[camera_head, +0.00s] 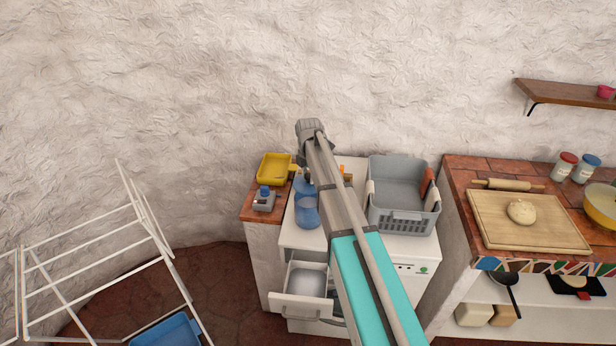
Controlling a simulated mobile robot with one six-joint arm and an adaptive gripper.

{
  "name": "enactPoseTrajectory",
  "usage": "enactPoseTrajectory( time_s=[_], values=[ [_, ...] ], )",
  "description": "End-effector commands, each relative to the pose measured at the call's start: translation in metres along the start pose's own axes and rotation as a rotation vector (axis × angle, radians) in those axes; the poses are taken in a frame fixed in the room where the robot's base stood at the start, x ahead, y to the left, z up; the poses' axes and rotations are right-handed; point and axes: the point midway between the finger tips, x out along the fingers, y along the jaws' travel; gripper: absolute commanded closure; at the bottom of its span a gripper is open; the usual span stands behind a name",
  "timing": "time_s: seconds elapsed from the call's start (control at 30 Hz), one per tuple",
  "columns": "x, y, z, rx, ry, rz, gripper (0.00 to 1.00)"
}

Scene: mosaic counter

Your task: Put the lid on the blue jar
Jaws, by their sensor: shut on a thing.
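The blue jar (306,213) stands near the left edge of the white counter top, and its upper opening faces up. A flat blue piece, which looks like the lid (304,187), shows just above and behind the jar in the picture, apart from its body. My gripper (303,174) is small and partly hidden by my arm, which reaches in from the lower right. It is shut on the lid, which appears at its tips. The exact gap between lid and jar is hard to tell.
A grey basket (404,224) stands right of my arm. A yellow tray (273,168) and a small grey device with a blue top (264,199) sit on the tiled ledge at left. A white drawer (302,307) below stands open. A white rack (90,267) is at far left.

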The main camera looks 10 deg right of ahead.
Motion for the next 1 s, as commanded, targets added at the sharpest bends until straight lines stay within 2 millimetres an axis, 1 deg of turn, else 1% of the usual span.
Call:
enactPoseTrajectory(
  time_s=[0.27,0.8,1.0],
  values=[
    [0.011,0.000,-0.001,-0.001,0.000,0.000,1.00],
    [0.047,0.001,-0.001,-0.002,0.000,0.000,1.00],
    [0.055,0.001,-0.002,-0.002,0.000,0.000,1.00]
  ],
)
